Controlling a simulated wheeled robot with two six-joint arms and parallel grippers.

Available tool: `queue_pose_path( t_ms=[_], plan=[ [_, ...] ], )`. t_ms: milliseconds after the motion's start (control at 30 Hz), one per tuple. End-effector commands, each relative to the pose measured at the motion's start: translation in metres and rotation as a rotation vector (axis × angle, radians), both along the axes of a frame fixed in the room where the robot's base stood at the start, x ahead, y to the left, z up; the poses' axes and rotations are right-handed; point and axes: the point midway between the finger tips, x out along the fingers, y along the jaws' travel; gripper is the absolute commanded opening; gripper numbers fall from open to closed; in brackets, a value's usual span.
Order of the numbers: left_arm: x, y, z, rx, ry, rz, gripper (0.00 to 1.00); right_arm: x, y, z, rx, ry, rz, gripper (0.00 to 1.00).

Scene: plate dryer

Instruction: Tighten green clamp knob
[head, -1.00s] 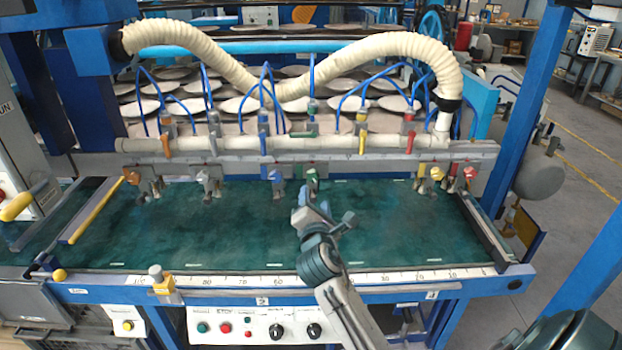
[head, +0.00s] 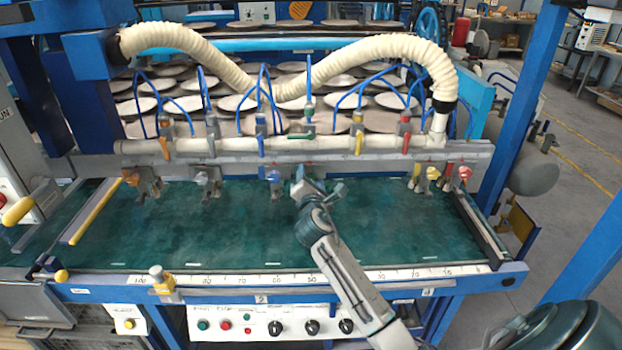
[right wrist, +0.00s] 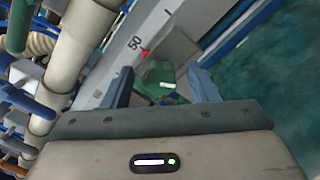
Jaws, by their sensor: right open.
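The green clamp knob (right wrist: 158,78) shows in the right wrist view as a small green block below the rail's "50" mark. My right gripper (right wrist: 159,72) is open, with one blue finger on each side of the knob. I cannot tell whether either finger touches it. In the head view my right gripper (head: 318,190) is at the middle of the clamp row, below the pipe, and hides the green knob there. My left gripper is not in view.
An orange clamp knob (head: 132,178) and a blue clamp knob (head: 274,176) lie to the left, a yellow one (head: 433,173) and a red one (head: 465,173) to the right. A green valve handle (head: 301,135) is above. The green table bed (head: 200,235) is clear in front.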

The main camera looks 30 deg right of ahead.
Motion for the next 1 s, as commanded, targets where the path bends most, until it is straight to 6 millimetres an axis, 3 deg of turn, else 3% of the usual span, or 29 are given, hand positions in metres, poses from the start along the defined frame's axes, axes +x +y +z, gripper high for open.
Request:
queue_pose_path(
  t_ms=[33,233,267,667,1000],
  plan=[
    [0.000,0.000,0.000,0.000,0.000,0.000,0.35,0.000,0.000,0.000,0.000,0.000,0.000,0.50],
    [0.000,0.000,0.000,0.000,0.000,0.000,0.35,0.000,0.000,0.000,0.000,0.000,0.000,0.10],
    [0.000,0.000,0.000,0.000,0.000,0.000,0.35,0.000,0.000,0.000,0.000,0.000,0.000,0.09],
    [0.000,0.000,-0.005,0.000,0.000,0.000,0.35,0.000,0.000,-0.002,0.067,-0.041,0.000,0.09],
    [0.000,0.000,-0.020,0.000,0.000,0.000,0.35,-0.001,-0.001,-0.004,0.295,-0.181,-0.002,0.09]
  ],
)
